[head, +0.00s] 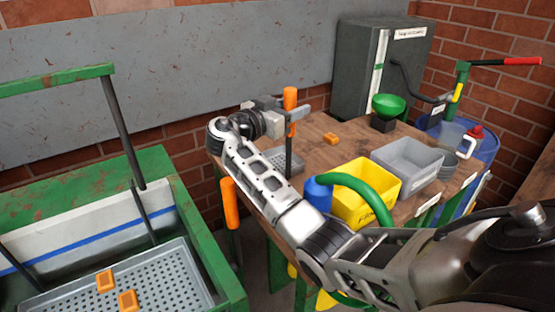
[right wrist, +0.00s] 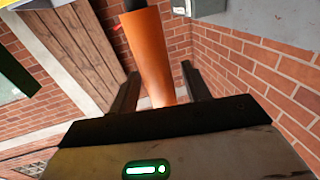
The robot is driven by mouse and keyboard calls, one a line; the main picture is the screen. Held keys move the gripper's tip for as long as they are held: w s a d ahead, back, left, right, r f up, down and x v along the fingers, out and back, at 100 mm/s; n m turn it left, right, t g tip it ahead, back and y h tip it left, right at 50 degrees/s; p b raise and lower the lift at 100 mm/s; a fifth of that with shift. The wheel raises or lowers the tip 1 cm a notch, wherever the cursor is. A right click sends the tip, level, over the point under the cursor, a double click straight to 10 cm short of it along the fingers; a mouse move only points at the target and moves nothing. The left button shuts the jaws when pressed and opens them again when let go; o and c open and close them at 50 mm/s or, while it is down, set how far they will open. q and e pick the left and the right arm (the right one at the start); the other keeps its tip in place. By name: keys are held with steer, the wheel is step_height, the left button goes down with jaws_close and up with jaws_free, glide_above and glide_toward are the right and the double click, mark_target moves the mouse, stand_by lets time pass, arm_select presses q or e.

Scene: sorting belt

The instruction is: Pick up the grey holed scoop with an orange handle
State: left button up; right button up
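The grey holed scoop (head: 282,158) is on the far left part of the wooden table. Its dark shaft (head: 289,158) rises upright to an orange handle (head: 290,97). My right gripper (head: 292,115) is at the handle, with its fingers on either side. In the right wrist view, the orange handle (right wrist: 150,60) stands between the two fingers (right wrist: 163,92), with gaps visible beside it. The gripper looks open around the handle. My right arm hides part of the table's near edge. My left gripper is not in view.
A second orange handle (head: 230,204) hangs by the table's left edge. A yellow bin (head: 362,196), grey bin (head: 408,165), green funnel (head: 388,105) and small orange piece (head: 331,138) are on the table. A green-framed perforated tray (head: 165,280) with orange pieces is at left.

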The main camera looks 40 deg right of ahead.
steer(key=c, duration=0.8)
steer(key=shift+r, duration=0.15)
